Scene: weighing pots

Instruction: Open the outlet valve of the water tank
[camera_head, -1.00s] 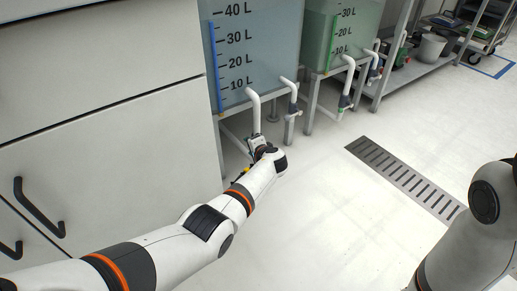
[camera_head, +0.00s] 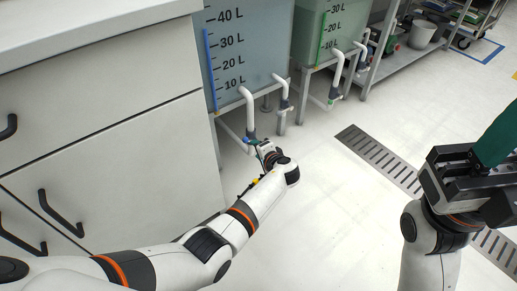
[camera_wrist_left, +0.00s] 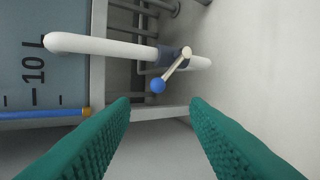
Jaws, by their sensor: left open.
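The water tank (camera_head: 250,60), marked in litres with a blue level strip, stands behind my left arm. Its white outlet pipe (camera_head: 248,108) bends downward, and the pipe also crosses the left wrist view (camera_wrist_left: 100,45). In that view the outlet valve (camera_wrist_left: 172,56) has a grey body and a cream lever ending in a blue ball knob (camera_wrist_left: 158,85). My left gripper (camera_wrist_left: 160,102) is open, its green fingers wide apart, with the knob just beyond and between the tips. It shows near the pipe's lower end in the head view (camera_head: 257,147). My right gripper (camera_head: 492,150) is at the right edge, partly cut off.
A second white pipe (camera_head: 282,92) rises beside the first. Another tank (camera_head: 325,35) with a green strip stands to the right. A cabinet (camera_head: 110,140) with dark handles fills the left. The floor around the drain grate (camera_head: 385,162) is clear.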

